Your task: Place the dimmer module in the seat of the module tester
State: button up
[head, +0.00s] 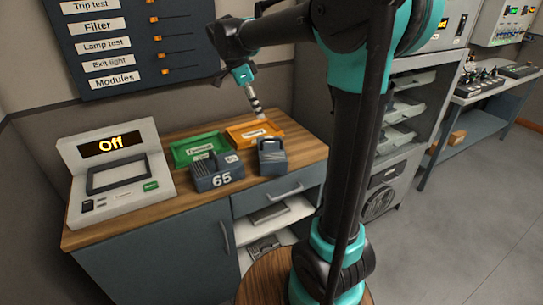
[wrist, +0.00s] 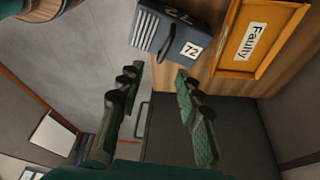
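The module tester (head: 118,165) stands at the left of the wooden counter in the head view. Its screen reads "Off", and its dark-framed seat (head: 117,175) looks empty. A grey module marked 65 (head: 217,180) stands on the counter right of the tester. A second grey module (head: 271,160) stands further right; in the wrist view a module (wrist: 168,35) shows the number 72. Which one is the dimmer module I cannot tell. My gripper (head: 255,104) is above the back of the counter. In the wrist view its fingers (wrist: 155,105) are spread with nothing between them.
A green tray (head: 176,155) and an orange tray (head: 232,137) lie behind the modules; the wrist view shows the orange one (wrist: 242,70) labelled "Faulty". A switch panel (head: 125,40) hangs above. A shelf rack (head: 410,110) stands right of the counter.

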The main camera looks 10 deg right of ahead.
aim_at(272, 140)
jog(key=shift+m+h, duration=0.3)
jog(key=shift+m, duration=0.6)
jog(key=x, duration=0.9)
jog(key=w+x, duration=0.1)
jog(key=x, duration=0.4)
jog(key=shift+a+f, duration=0.15)
jog(key=shift+f, duration=0.25)
grip_shut()
